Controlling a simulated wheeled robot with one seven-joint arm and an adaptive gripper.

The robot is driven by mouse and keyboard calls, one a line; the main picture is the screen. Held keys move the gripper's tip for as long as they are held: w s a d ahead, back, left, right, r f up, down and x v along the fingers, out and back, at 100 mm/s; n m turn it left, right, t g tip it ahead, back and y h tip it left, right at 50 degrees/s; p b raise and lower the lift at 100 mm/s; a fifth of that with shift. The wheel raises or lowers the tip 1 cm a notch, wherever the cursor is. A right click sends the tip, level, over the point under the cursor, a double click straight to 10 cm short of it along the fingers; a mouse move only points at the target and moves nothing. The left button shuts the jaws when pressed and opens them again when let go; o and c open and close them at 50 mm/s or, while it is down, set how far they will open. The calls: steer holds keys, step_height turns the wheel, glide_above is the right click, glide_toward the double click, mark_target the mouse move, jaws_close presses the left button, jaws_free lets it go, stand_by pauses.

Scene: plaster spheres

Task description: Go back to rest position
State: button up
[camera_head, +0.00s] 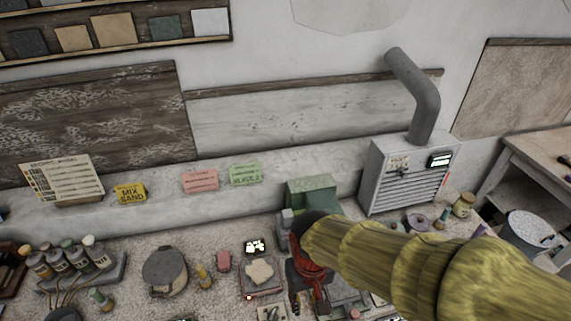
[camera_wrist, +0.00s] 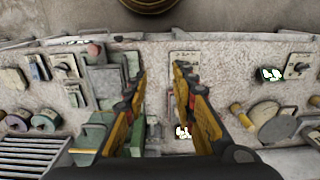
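My gripper (camera_wrist: 157,84) shows in the wrist view with its two orange-and-black fingers spread apart. Nothing is held between them, and the pale speckled worktop (camera_wrist: 215,75) lies below. In the head view my yellow arm reaches in from the lower right, and my gripper (camera_head: 307,292) hangs over the worktop (camera_head: 215,225), pointing down. It is in front of a green machine (camera_head: 312,194) and to the right of a small scale-like device (camera_head: 260,272). The arm hides part of the worktop behind it. I cannot make out any plaster sphere.
A grey vented box (camera_head: 400,175) with a bent pipe stands at the back right. A round lidded pot (camera_head: 165,270) and a rack of bottles (camera_head: 75,265) are at the left. A white bucket (camera_head: 528,233) is at the far right. Open space lies above the worktop.

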steer(key=s+d+r+m+t+b, duration=0.3)
steer(key=d+r+t, duration=0.2)
steer(key=d+r, duration=0.7)
steer(key=shift+s+d+b, duration=0.2)
steer(key=shift+d+b, duration=0.1)
steer(key=shift+d, duration=0.85)
stand_by(5.7)
